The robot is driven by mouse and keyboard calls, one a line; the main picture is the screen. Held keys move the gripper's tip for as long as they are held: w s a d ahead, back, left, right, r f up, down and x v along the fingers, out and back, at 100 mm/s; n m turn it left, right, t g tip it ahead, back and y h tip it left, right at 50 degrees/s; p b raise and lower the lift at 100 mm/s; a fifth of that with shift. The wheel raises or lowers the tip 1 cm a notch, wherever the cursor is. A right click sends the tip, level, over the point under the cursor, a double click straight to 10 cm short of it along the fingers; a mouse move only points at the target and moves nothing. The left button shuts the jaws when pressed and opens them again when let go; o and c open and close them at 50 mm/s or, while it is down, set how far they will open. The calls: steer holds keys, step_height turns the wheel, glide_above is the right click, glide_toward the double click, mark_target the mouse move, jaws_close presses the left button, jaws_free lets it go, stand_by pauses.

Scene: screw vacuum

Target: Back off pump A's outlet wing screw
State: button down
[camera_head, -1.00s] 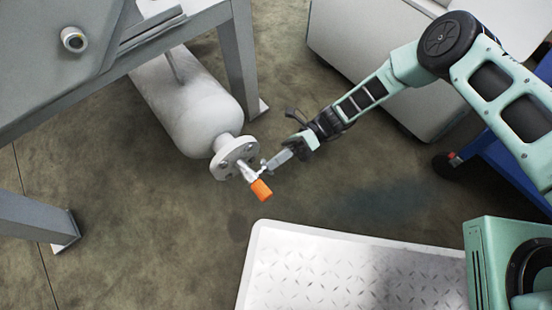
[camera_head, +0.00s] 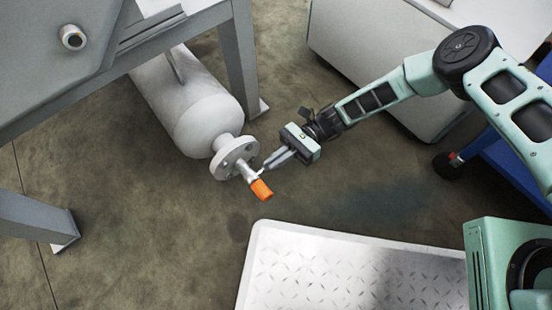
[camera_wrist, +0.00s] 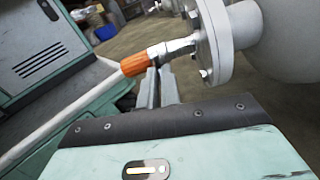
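Pump A's outlet shows as a round flange (camera_head: 233,158) on the end of a white cylinder (camera_head: 203,112). A metal fitting with an orange end piece (camera_head: 262,190) sticks out from it. The orange piece (camera_wrist: 135,63) and the flange (camera_wrist: 212,45) also show in the wrist view. My gripper (camera_head: 266,167) reaches in from the right, with its fingertips at the metal fitting between flange and orange piece. In the wrist view the fingers (camera_wrist: 158,76) are close together with a narrow dark gap. The wing screw cannot be made out, and I cannot tell whether the fingers clasp it.
A grey frame with legs (camera_head: 238,60) stands beside the cylinder. A white tread-plate platform (camera_head: 330,275) lies in front, and a pale cabinet (camera_head: 350,60) stands behind my arm. The floor between them is bare.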

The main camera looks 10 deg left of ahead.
steer(key=shift+a+n, duration=0.1)
steer(key=shift+n, duration=1)
steer(key=c, duration=1.6)
jaws_free()
steer(key=shift+s, duration=0.1)
steer(key=p+v, duration=0.2)
steer(key=v, duration=1.5)
steer(key=shift+w+p, duration=0.25)
steer(key=shift+p, duration=0.1)
